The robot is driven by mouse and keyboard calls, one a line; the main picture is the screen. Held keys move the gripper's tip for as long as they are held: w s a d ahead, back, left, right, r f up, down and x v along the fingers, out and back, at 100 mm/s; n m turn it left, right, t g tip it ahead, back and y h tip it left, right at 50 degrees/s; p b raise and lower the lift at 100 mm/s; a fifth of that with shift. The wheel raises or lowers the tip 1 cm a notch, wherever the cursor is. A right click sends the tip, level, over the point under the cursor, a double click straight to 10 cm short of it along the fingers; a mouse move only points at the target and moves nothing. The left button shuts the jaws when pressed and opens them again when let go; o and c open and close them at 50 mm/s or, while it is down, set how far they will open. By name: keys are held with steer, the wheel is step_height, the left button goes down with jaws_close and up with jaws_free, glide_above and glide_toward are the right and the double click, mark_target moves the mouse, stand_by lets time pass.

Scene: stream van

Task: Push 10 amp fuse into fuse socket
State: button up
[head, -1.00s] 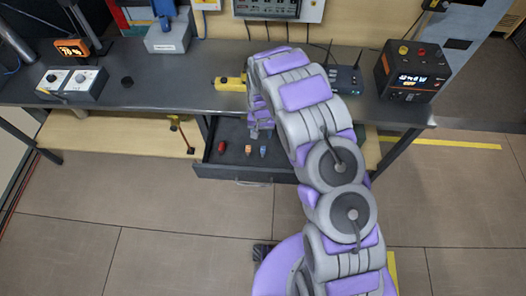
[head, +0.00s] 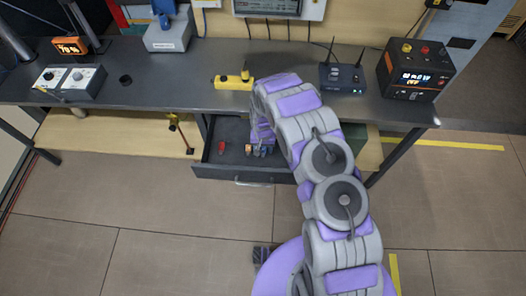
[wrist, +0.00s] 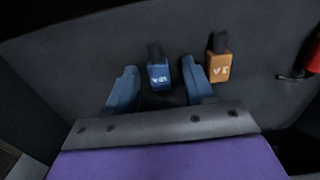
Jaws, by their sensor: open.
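Small fuses lie in the open drawer (head: 240,182) below the bench. A red one (head: 222,147) is at the left, with an orange one (head: 248,150) to its right. In the wrist view a blue fuse (wrist: 160,76) lies beyond and between my fingertips; its marking is hard to read. The orange fuse also shows there (wrist: 218,66), marked with what looks like 5A, and the red one (wrist: 314,60) is cut by the right edge. My gripper (wrist: 158,66) is open and low in the drawer, with no clear contact. Which fuse is 10 amp, and the fuse socket, I cannot make out.
The bench (head: 150,95) overhangs the drawer. A yellow device (head: 233,82) and a router with antennas (head: 343,78) stand on it, with a black power box (head: 415,70) at the right. A wall panel (head: 268,6) is at the top. The floor in front is clear.

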steer(key=shift+r, duration=0.1)
steer(key=shift+c, duration=0.2)
jaws_close()
